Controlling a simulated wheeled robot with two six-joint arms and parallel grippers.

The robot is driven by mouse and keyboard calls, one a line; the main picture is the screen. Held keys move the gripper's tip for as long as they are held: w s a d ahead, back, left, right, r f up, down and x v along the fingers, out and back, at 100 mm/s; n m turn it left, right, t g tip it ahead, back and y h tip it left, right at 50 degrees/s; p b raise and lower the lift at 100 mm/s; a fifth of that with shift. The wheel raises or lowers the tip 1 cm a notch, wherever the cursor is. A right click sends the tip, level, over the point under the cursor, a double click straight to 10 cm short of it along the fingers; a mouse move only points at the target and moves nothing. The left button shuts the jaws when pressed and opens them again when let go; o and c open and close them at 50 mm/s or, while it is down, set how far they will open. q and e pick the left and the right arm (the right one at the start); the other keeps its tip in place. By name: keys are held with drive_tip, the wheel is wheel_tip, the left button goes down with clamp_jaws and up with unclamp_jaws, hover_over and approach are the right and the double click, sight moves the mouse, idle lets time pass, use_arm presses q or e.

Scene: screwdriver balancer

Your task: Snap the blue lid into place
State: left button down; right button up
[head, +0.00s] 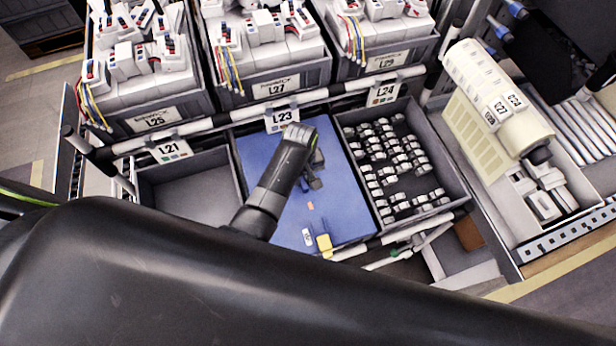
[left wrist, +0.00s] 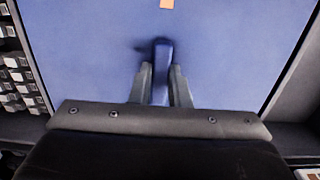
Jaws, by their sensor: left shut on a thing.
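The blue lid (head: 345,205) covers the middle bin below the L23 tag and fills most of the left wrist view (left wrist: 85,60). My left gripper (head: 312,178) is over the lid's upper middle. In the left wrist view its two fingers (left wrist: 160,85) are shut on a raised blue handle (left wrist: 162,55) of the lid. A small orange patch (head: 310,206) shows on the lid. I cannot tell whether the lid's edges sit fully down in the bin. My right gripper is not in view.
An empty grey bin (head: 190,190) is left of the lid. A bin of small grey parts (head: 400,165) is right. A white rail with the L23 tag (head: 281,117) runs behind. A yellow piece (head: 324,243) is at the lid's front edge.

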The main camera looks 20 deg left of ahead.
sight(302, 178)
use_arm(q)
drive_tip(key=shift+w+r+p, duration=0.15)
drive_tip(key=shift+r+p, duration=0.3)
drive_tip(key=shift+p, duration=0.05)
drive_tip(key=shift+w+r, duration=0.1)
drive_tip(key=shift+r, duration=0.2)
wheel_tip(302, 178, up, 2)
drive_tip(key=shift+a+r, duration=0.1)
drive_tip(key=shift+r, duration=1)
